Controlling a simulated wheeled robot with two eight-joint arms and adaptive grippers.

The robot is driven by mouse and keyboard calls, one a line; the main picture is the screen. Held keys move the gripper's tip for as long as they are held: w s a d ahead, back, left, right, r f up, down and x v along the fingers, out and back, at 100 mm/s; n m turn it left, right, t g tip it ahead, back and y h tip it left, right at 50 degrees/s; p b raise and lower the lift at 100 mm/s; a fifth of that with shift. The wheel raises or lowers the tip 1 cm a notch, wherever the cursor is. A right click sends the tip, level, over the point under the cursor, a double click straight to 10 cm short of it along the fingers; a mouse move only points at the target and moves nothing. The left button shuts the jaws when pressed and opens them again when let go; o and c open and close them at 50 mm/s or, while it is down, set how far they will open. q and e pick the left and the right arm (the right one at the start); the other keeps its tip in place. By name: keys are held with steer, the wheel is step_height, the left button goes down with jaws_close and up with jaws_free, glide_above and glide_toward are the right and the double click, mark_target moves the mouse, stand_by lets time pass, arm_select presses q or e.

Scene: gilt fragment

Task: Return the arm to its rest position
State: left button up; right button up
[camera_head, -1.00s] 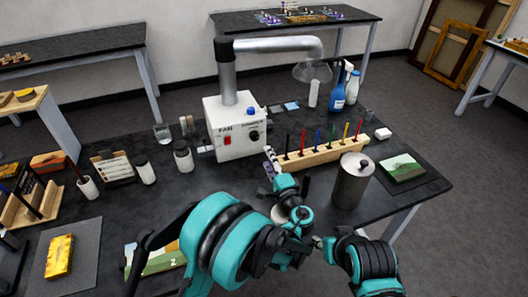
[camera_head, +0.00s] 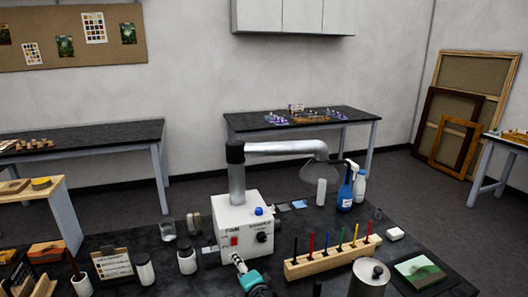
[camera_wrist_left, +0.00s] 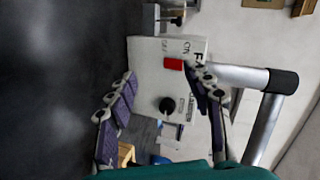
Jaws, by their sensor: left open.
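My left gripper (camera_head: 238,262) shows at the bottom middle of the head view, in front of the white fan box (camera_head: 243,232). Its teal wrist comes up from the bottom edge, and most of the arm is out of frame. In the left wrist view the two purple-and-grey fingers (camera_wrist_left: 163,74) are spread apart with nothing between them. The fan box (camera_wrist_left: 147,70), with its red switch and black knob, faces them and appears turned sideways. I cannot tell whether a finger touches the box. My right gripper is not in view.
A wooden rack (camera_head: 333,258) of coloured sticks and a metal canister (camera_head: 369,278) stand to the right. A blue spray bottle (camera_head: 345,190) and the fan's duct (camera_head: 285,148) rise behind.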

arm_select(q)
steer(key=s+a+n+g, duration=0.2)
steer(key=s+a+n, duration=0.1)
steer(key=s+a, duration=0.35)
steer(key=s+a+f+n+g+h, duration=0.1)
steer(key=s+a+n+g+h, duration=0.1)
steer(key=s, duration=0.8)
steer(key=s+a+f+n+g+h, duration=0.1)
steer(key=s+n+h, duration=0.3)
steer(key=s, duration=0.5)
steer(key=shift+s+a+f+n+g, duration=0.15)
steer(key=shift+s+a+n+g, duration=0.35)
steer(key=shift+n, duration=0.3)
